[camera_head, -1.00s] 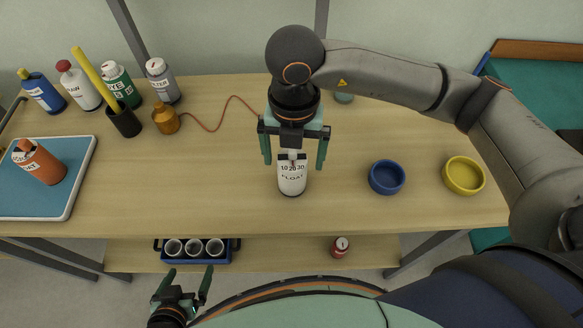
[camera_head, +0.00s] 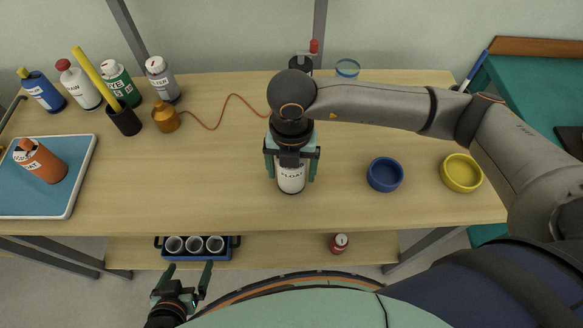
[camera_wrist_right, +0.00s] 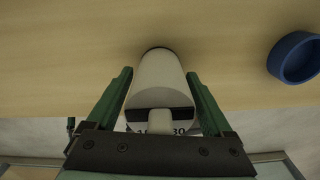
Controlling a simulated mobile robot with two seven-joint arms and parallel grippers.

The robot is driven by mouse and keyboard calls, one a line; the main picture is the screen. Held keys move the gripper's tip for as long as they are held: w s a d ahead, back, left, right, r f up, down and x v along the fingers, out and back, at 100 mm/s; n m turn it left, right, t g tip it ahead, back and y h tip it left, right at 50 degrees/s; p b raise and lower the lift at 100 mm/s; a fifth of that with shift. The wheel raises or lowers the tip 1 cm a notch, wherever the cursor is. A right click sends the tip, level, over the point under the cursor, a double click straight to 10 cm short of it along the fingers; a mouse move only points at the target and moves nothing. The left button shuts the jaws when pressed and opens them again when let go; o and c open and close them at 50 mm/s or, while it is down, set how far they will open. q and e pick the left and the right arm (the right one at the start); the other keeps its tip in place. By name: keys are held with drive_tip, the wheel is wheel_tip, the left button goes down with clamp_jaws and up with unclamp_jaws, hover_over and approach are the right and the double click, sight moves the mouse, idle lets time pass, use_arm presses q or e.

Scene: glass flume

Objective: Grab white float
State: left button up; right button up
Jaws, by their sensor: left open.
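The white float (camera_head: 291,181) is a white bottle-shaped object labelled FLOAT, standing upright on the wooden table. My right gripper (camera_head: 291,172) is lowered over it, with one finger on each side. In the right wrist view the float (camera_wrist_right: 158,85) sits between the green fingers of the right gripper (camera_wrist_right: 158,80), with a narrow gap seen on both sides, so the gripper looks open. The gripper hides the float's top in the head view. My left gripper (camera_head: 188,277) is open and empty, low in front of the table.
A blue bowl (camera_head: 385,175) and a yellow bowl (camera_head: 461,173) stand to the right of the float. An orange bottle (camera_head: 40,161) lies on the blue tray (camera_head: 75,185) at left. Several bottles stand at the back left.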

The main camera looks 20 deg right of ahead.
drive_tip(key=c, duration=1.2)
drive_tip(key=shift+r, duration=0.1)
